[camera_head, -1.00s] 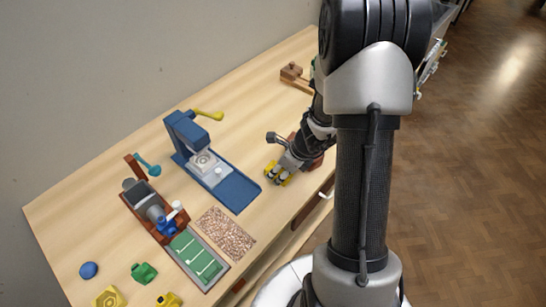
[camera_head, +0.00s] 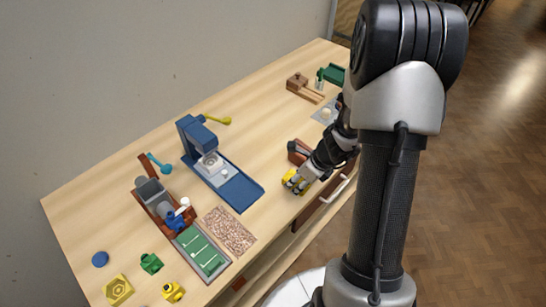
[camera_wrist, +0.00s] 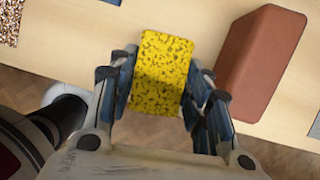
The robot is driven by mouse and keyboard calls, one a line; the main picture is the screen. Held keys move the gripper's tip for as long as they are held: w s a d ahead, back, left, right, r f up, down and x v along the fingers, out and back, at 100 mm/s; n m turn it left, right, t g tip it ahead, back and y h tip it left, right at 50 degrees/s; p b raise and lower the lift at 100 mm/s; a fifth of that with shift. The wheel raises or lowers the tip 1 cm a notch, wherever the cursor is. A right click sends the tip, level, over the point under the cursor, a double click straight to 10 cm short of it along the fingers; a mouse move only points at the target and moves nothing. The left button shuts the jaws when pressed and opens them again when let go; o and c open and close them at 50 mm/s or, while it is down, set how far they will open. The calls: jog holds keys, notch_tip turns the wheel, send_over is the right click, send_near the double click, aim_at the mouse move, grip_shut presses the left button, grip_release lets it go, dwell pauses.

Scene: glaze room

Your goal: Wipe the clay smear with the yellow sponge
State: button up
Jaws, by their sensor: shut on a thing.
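My gripper (camera_head: 297,185) is shut on the yellow sponge (camera_head: 288,175) at the table's front edge. In the wrist view the speckled sponge (camera_wrist: 162,72) sits between the two fingers (camera_wrist: 162,88). Its upper part shows against the wooden top and its lower part against the floor beyond the edge. I cannot tell whether it touches the table. I cannot make out a clay smear with certainty; the sponge and arm hide part of the top.
A reddish-brown block (camera_wrist: 262,62) lies just right of the sponge. A blue press (camera_head: 220,170), a speckled brown patch (camera_head: 230,231) and a green-panelled tray (camera_head: 200,249) are to the left. A drawer handle (camera_head: 335,189) juts below the front edge. Bare tabletop (camera_head: 262,125) lies behind.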

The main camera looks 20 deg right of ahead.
jog(key=shift+r+p, duration=2.15)
jog(key=shift+r, duration=0.4)
